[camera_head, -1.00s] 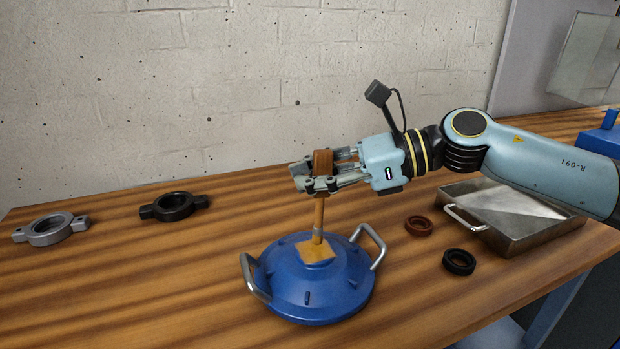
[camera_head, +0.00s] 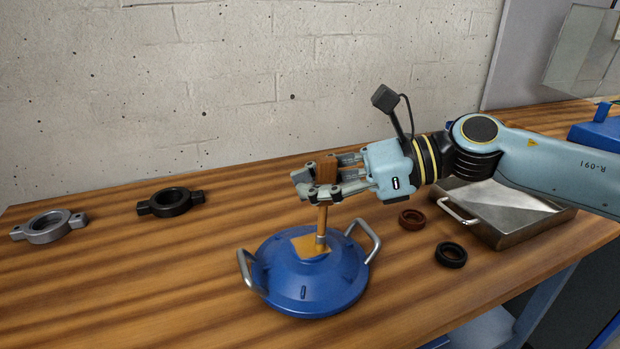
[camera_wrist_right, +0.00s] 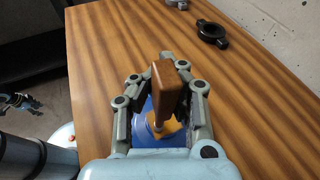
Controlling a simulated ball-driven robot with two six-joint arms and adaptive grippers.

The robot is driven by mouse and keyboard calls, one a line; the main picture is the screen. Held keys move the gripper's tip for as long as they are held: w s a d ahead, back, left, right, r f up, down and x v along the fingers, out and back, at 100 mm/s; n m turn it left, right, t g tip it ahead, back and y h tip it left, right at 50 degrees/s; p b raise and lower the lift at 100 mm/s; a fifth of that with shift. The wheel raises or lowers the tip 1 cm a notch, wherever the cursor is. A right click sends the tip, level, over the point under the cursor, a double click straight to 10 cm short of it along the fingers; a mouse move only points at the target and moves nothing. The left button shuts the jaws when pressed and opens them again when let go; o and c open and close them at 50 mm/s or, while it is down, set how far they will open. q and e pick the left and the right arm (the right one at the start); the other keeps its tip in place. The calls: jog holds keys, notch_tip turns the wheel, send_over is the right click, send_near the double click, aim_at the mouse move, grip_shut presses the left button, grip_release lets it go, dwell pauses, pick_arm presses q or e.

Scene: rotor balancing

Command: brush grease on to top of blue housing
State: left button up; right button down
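The blue housing (camera_head: 308,288) is a round domed lid with two metal handles, lying on the wooden table in the head view. A patch of orange-brown grease (camera_head: 304,246) is on its top. My right gripper (camera_head: 318,186) is shut on the brown wooden handle of a brush (camera_head: 322,218), which it holds upright over the housing. The brush's lower end is at the grease patch and appears to touch it. In the right wrist view the brush handle (camera_wrist_right: 163,90) stands between the fingers, with part of the blue housing (camera_wrist_right: 146,133) behind.
A metal tray (camera_head: 520,235) with a handle stands at the right under my right arm. A brown ring (camera_head: 411,220) and a black ring (camera_head: 451,255) lie beside the housing. A grey bearing block (camera_head: 47,228) and a black one (camera_head: 171,202) lie at the left.

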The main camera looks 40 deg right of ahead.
dwell(0.4)
notch_tip(320, 180, up, 6)
jog(key=p, duration=0.4)
jog(key=shift+p, duration=0.4)
jog(key=shift+a, duration=0.1)
dwell(0.5)
